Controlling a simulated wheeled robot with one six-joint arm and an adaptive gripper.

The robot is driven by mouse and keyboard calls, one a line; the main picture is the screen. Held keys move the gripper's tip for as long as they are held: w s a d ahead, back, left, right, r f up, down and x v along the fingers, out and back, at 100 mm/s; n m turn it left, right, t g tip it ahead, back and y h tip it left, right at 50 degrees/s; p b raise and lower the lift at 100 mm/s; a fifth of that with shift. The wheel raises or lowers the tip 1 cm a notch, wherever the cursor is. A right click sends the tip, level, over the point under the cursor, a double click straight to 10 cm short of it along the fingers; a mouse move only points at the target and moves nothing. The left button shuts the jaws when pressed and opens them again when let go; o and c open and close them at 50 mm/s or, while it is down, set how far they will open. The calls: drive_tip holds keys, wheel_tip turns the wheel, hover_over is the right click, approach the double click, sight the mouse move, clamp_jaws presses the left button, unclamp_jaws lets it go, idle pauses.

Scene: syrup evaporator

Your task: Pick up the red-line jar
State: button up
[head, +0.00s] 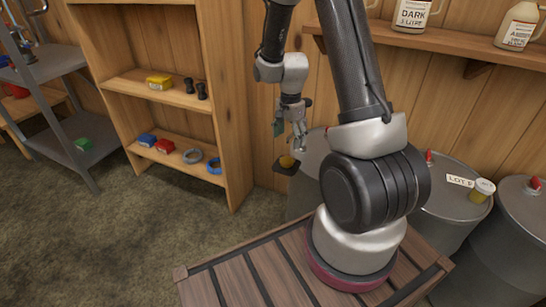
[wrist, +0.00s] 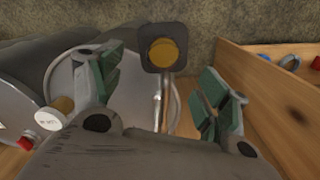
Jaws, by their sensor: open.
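My gripper (head: 297,138) hangs pointing down near the left drum, with its fingers apart. An amber round thing (wrist: 163,50) sits on a small dark square plate (wrist: 148,63), beyond the fingertips; in the head view the amber thing (head: 286,161) is just below and left of the gripper. A small jar with a pale lid (head: 485,186) stands on a drum at right; it also shows at left in the wrist view (wrist: 61,105). I see no red line on either.
Grey drums (head: 440,215) with red caps line the wall; a LOT label (head: 460,181) lies on one. A wooden shelf unit (head: 231,100) holds small items at left. Jugs (head: 411,15) stand on a wall shelf (head: 425,38). The floor at front left is clear.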

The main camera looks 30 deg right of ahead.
sight(287, 153)
drive_tip(key=f, duration=0.5)
drive_tip(key=w+f, duration=0.1)
drive_tip(key=f, duration=0.2)
drive_tip(key=shift+d+f, duration=0.1)
drive_tip(key=shift+f, duration=0.2)
drive_tip(key=c, duration=1.3)
drive_tip(key=shift+r, duration=0.2)
